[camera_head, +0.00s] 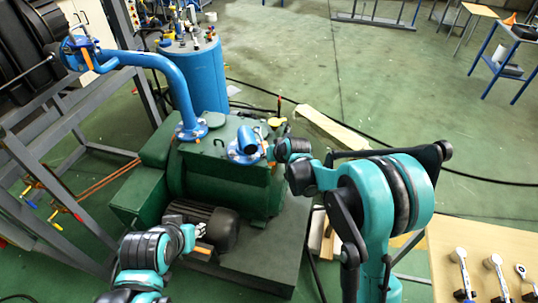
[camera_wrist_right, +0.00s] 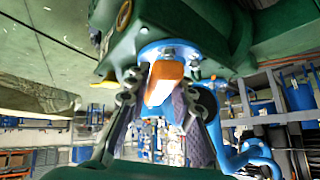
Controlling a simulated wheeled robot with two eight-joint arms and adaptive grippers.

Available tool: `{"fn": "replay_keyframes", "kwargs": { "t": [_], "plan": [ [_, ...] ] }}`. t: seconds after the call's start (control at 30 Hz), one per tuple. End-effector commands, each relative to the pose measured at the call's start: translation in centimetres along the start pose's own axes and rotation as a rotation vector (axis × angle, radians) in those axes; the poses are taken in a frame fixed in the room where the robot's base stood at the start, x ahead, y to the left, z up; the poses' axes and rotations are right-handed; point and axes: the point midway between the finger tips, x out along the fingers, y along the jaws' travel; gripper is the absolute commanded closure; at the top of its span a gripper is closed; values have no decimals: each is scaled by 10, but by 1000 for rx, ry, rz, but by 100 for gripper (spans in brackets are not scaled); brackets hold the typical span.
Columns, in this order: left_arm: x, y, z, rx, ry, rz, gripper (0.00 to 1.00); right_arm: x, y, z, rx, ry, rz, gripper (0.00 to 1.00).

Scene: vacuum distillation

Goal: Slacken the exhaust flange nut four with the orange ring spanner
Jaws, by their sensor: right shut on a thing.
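The exhaust flange (camera_head: 236,155) is a blue disc with a short blue pipe stub (camera_head: 248,138) on top of the green pump. My right gripper (camera_head: 272,152) is at the flange's right edge. In the right wrist view, my right gripper (camera_wrist_right: 163,98) is shut on the orange ring spanner (camera_wrist_right: 160,75). The spanner's far end is at the rim of the blue flange (camera_wrist_right: 185,47), by a grey nut (camera_wrist_right: 168,53). I cannot tell whether the ring is around the nut. My left gripper (camera_head: 200,232) is low beside the dark motor; its fingers are too small to read.
The green pump (camera_head: 190,165) stands on a dark plinth with the motor (camera_head: 222,232) in front. A blue pipe (camera_head: 178,85) rises from its left flange. A grey frame stands left. A wooden table (camera_head: 465,235) with several tools is at right.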

Motion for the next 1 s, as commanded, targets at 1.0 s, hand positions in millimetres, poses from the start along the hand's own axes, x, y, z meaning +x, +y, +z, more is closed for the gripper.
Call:
{"fn": "replay_keyframes", "kwargs": {
  "t": [1.0],
  "plan": [
    [28, 0, 20, 0, 0, 0, 64, 29, 8, 26, -7, 4, 13, 100]
  ]
}}
